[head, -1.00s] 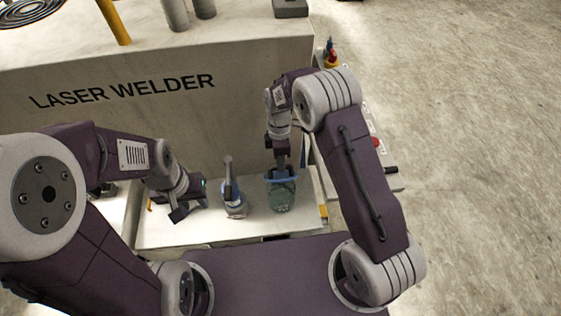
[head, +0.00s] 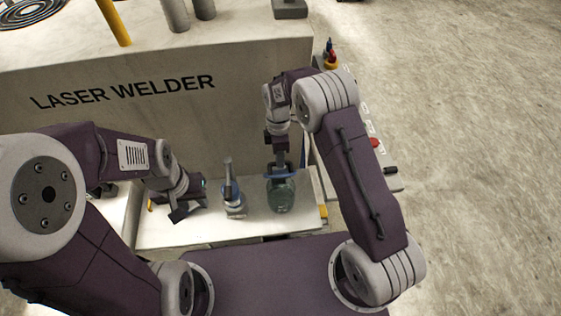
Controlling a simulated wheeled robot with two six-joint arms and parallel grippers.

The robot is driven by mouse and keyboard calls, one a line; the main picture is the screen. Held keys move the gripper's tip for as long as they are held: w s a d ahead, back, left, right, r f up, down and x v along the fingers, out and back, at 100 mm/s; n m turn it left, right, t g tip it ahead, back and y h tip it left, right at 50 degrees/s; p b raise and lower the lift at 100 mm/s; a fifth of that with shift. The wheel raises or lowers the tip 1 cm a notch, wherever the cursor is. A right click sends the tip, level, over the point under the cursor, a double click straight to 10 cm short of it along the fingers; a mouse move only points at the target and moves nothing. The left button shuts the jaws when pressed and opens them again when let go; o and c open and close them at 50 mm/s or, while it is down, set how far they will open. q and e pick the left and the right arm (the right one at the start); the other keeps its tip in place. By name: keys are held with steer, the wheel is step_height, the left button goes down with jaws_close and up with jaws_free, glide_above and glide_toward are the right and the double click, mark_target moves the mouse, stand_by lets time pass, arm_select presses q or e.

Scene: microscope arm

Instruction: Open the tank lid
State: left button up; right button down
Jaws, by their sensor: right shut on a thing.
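The tank is a greenish glass jar (head: 282,196) on the white bench, right of centre. Its blue lid (head: 292,176) is at the jar's top, partly hidden by my gripper; I cannot tell how wide any gap to the jar is. My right gripper (head: 281,167) points down from above and is shut on the lid. My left gripper (head: 180,213) hangs over the left part of the bench, away from the jar. Its fingers are too small and dark to show whether they are open.
A blue and grey bottle-like item (head: 233,199) stands on the bench (head: 205,236) just left of the jar. The laser welder's pale wall (head: 150,115) rises behind. A panel with a red button (head: 375,143) is at the right.

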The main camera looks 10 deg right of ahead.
steer(key=w, duration=0.3)
steer(key=shift+w+r, duration=0.15)
steer(key=shift+w, duration=0.1)
steer(key=c, duration=1.5)
jaws_free()
steer(key=shift+o, duration=0.5)
steer(key=shift+w+a, duration=0.1)
